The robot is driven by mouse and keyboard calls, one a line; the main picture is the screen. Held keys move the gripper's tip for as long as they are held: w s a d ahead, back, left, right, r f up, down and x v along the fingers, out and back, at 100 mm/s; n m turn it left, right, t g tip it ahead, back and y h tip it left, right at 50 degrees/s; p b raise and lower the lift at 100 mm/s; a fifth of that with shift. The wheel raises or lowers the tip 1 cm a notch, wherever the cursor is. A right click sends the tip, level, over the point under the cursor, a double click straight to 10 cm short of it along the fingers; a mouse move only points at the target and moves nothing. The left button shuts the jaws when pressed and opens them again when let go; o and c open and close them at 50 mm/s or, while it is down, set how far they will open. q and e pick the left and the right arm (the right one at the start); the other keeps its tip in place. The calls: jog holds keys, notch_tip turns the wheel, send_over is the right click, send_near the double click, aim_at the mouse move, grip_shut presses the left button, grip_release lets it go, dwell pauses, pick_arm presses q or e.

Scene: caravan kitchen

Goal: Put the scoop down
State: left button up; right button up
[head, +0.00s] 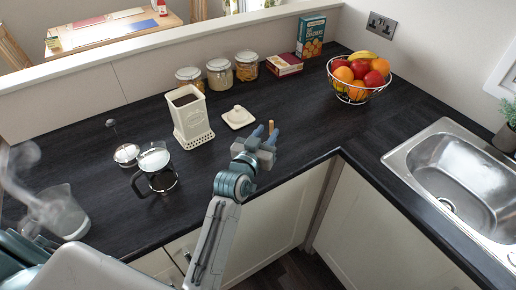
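The rest of the scoop is hidden by the fingers and the wrist. A cream canister (191,122) stands open to the left of the gripper, with dark contents. Its cream lid (238,117) lies on the counter between canister and gripper.
A glass French press (158,181) stands left of the canister, its plunger lid (126,154) beside it. A glass kettle (66,215) steams at far left. Jars (219,74), boxes (311,36) and a fruit basket (357,92) line the back; a sink (460,175) is right.

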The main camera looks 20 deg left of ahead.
pick_arm(q)
jog(key=s+b, duration=0.1)
jog(key=s, duration=0.5)
jog(key=shift+s+a, duration=0.2)
jog(key=shift+a, duration=0.05)
